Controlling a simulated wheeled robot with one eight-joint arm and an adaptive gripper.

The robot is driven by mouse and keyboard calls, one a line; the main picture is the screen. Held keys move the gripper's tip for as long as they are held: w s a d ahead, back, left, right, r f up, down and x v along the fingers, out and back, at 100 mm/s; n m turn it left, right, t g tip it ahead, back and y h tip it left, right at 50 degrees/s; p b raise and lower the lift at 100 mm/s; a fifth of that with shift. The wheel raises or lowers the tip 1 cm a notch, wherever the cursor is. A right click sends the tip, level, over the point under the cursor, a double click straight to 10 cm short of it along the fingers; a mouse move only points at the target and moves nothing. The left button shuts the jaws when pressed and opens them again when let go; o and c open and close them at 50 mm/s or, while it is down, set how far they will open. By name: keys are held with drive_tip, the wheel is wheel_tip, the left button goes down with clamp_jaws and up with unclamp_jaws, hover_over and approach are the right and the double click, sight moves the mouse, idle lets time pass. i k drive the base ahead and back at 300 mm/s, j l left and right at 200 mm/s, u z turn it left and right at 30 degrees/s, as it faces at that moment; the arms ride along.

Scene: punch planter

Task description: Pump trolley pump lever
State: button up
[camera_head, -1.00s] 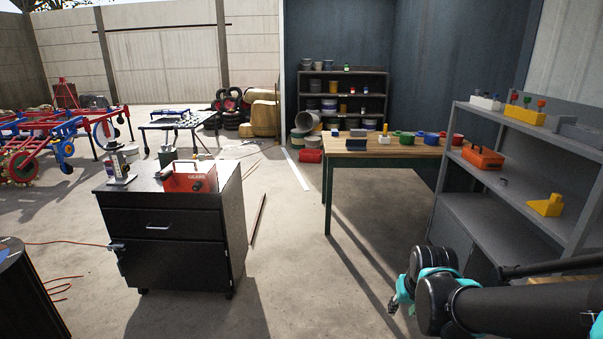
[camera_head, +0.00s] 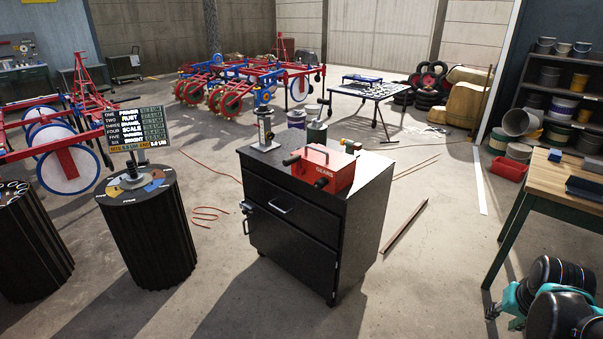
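A black wheeled trolley (camera_head: 290,250) with drawers stands in the middle of the head view. My gripper (camera_head: 497,309) seems to be at the lower right, apart from the trolley. Its fingers are too small to read.
A red box marked GEARS (camera_head: 325,170) sits on the trolley. Black ribbed drums (camera_head: 150,235) stand to the left, one with a sign (camera_head: 136,129). A wooden-topped workbench (camera_head: 572,182) is at right. A brown bar (camera_head: 404,226) lies on the floor. Floor in front of the trolley is clear.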

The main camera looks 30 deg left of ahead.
sight(319, 100)
drive_tip(key=i+l+u, duration=0.2)
drive_tip(key=i+u, duration=0.15)
drive_tip(key=u, duration=0.15)
drive_tip(key=i+l+u, duration=0.25)
drive_tip(key=u, duration=0.25)
drive_tip(key=i+l+u, duration=0.2)
drive_tip(key=l+u, duration=0.3)
drive_tip(key=i+l+u, duration=0.1)
drive_tip(key=l+u, duration=0.4)
